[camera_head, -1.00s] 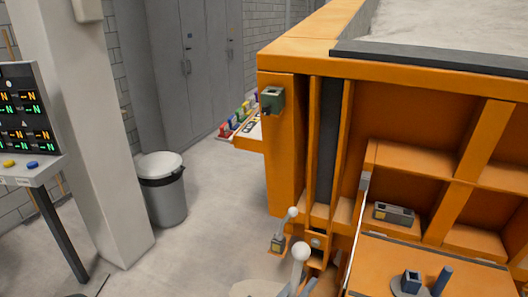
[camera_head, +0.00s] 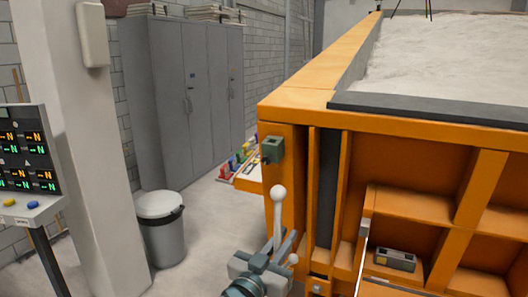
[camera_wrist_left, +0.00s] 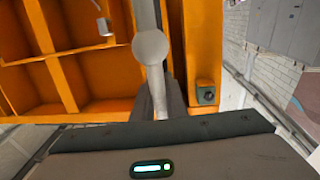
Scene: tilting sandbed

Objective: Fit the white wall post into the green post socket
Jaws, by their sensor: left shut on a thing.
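The white wall post (camera_head: 278,212), a pale rod with a ball top, stands roughly upright in my left gripper (camera_head: 274,246). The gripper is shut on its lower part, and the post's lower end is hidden. The green post socket (camera_head: 272,149) is a small box with a dark opening on top, fixed to the orange corner upright. In the head view the post's ball appears below the socket. In the left wrist view the post (camera_wrist_left: 150,47) is between the fingers (camera_wrist_left: 157,103), with the socket (camera_wrist_left: 206,95) to the right, apart from it. My right gripper is out of view.
The orange sandbed frame (camera_head: 300,98) fills the right side. A small white knob (camera_head: 293,259) shows beside my left gripper. A grey bin (camera_head: 162,228), a pillar (camera_head: 82,150) and a control panel (camera_head: 28,155) stand to the left. Open floor lies between bin and frame.

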